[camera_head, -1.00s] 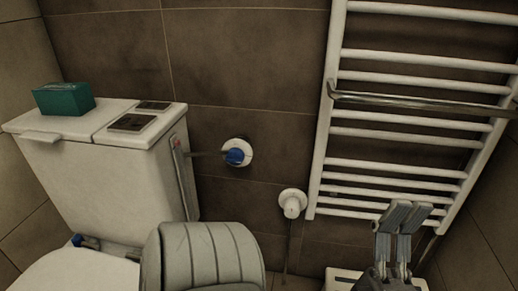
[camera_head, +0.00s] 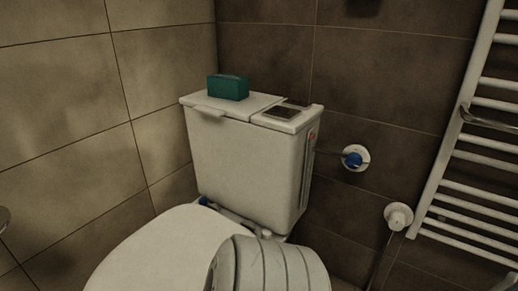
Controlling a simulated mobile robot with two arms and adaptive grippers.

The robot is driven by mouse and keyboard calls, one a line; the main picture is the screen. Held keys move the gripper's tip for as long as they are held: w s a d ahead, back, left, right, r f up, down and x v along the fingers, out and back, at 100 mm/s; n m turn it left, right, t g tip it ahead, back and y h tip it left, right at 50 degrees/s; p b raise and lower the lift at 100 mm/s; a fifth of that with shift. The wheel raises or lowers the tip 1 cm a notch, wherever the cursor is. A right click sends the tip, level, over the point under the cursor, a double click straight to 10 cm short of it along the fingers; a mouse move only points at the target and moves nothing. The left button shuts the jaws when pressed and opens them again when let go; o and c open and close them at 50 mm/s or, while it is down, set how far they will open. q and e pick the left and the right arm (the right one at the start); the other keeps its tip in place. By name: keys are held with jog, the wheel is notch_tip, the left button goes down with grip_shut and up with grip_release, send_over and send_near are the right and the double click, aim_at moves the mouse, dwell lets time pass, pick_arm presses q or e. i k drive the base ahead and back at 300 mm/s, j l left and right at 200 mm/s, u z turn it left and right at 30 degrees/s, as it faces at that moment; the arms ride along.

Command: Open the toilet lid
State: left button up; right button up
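The white toilet lid (camera_head: 160,249) is at the bottom left of the head view. It lies down, in front of the tank, with its hinge side (camera_head: 232,215) at the tank's foot. The lower edge of the picture cuts it off, and a grey ribbed part hides its right side. The white tank (camera_head: 245,165) stands upright behind it. Neither my left nor my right gripper is in view.
A teal box (camera_head: 228,88) stands on the tank top beside a dark flush plate (camera_head: 281,112). A blue-centred valve (camera_head: 354,159), a white knob (camera_head: 398,216) and a white towel rail (camera_head: 459,135) are on the right. Tiled walls close in behind and at left.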

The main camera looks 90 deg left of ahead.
aim_at(175, 251)
jog(key=u, duration=4.2)
jog(key=k+j, duration=0.15)
jog(key=j, duration=0.2)
jog(key=k+j, duration=0.15)
jog(key=j, duration=0.15)
jog(key=k+j+z, duration=0.1)
jog(key=j, duration=0.25)
jog(key=k, duration=0.25)
